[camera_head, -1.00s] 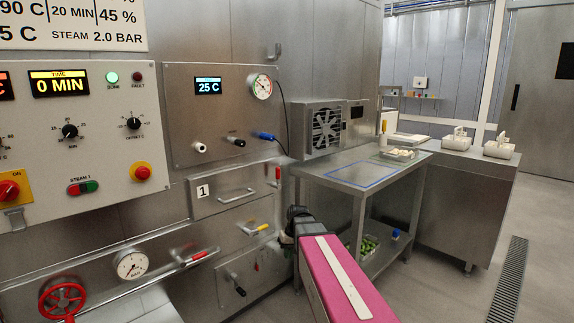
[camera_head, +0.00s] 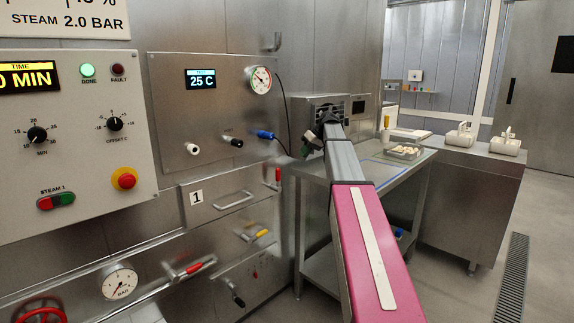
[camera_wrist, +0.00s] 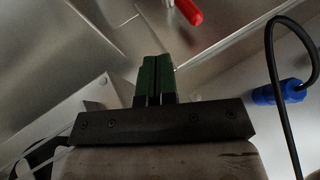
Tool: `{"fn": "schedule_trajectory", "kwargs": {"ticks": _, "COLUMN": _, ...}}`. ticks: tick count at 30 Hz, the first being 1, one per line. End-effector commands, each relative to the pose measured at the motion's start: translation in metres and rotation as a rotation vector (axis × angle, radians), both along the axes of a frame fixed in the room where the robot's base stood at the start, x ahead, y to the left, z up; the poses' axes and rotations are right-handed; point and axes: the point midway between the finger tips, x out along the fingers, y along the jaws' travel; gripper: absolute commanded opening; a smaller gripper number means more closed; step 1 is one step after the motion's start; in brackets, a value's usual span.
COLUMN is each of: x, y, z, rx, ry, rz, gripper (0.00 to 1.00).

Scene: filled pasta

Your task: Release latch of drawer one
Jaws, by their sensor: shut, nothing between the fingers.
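Drawer one (camera_head: 210,209) is a steel front marked with a "1" label, with a bar handle (camera_head: 233,199), and looks shut. A small red-handled latch (camera_head: 277,175) stands upright at its right edge. A red grip also shows at the top of the wrist view (camera_wrist: 186,10), probably this latch. My gripper (camera_head: 308,146) is raised to the right of the latch and apart from it, partly hidden behind my wrist. In the wrist view its green fingers (camera_wrist: 156,62) are together and empty, pointing toward the steel front, below the red grip.
Yellow (camera_head: 261,234) and red (camera_head: 192,268) lever handles are below. A steel table (camera_head: 375,172) stands to the right.

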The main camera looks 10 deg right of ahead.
Motion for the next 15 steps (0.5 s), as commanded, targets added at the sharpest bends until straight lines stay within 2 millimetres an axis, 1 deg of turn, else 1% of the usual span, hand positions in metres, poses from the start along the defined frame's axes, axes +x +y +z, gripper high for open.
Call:
{"fn": "schedule_trajectory", "kwargs": {"ticks": 1, "x": 0.006, "y": -0.003, "z": 0.010, "rx": 0.007, "ry": -0.010, "rz": 0.009, "gripper": 0.00}}
{"fn": "schedule_trajectory", "kwargs": {"ticks": 4, "x": 0.008, "y": -0.006, "z": 0.021, "rx": 0.014, "ry": -0.019, "rz": 0.022, "gripper": 0.00}}
{"fn": "schedule_trajectory", "kwargs": {"ticks": 7, "x": 0.008, "y": -0.006, "z": 0.023, "rx": 0.017, "ry": -0.022, "rz": 0.027, "gripper": 0.00}}
{"fn": "schedule_trajectory", "kwargs": {"ticks": 15, "x": 0.008, "y": -0.006, "z": 0.023, "rx": 0.016, "ry": -0.023, "rz": 0.026, "gripper": 0.00}}
